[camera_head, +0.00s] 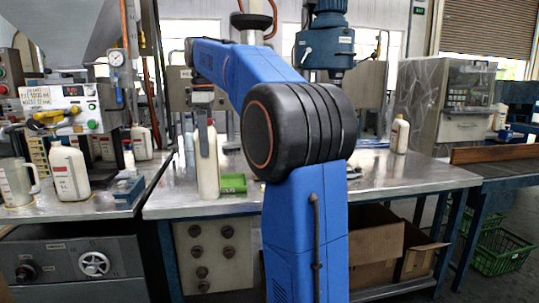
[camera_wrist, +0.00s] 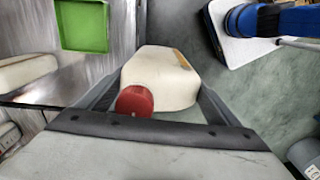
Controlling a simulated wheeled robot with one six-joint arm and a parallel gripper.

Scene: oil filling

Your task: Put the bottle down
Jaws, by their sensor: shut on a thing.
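My gripper (camera_head: 204,140) points down and is shut on a white bottle (camera_head: 208,175). In the wrist view the bottle (camera_wrist: 160,80) sits between both fingers, its red cap (camera_wrist: 134,101) towards my palm. It looks upright in the head view. In the wrist view the bottle is by the front edge of the metal table (camera_wrist: 110,65), with floor showing to its right. I cannot tell whether its base touches anything. A green tray (camera_head: 232,183) lies on the table just right of the bottle; the wrist view shows this tray (camera_wrist: 82,26) at upper left.
Another pale bottle (camera_wrist: 22,72) is on the table at the wrist view's left. A white bottle (camera_head: 68,172) and a clear jug (camera_head: 17,185) stand on the left bench. One more bottle (camera_head: 399,134) stands at the table's right. Cardboard boxes (camera_head: 375,243) sit below the table.

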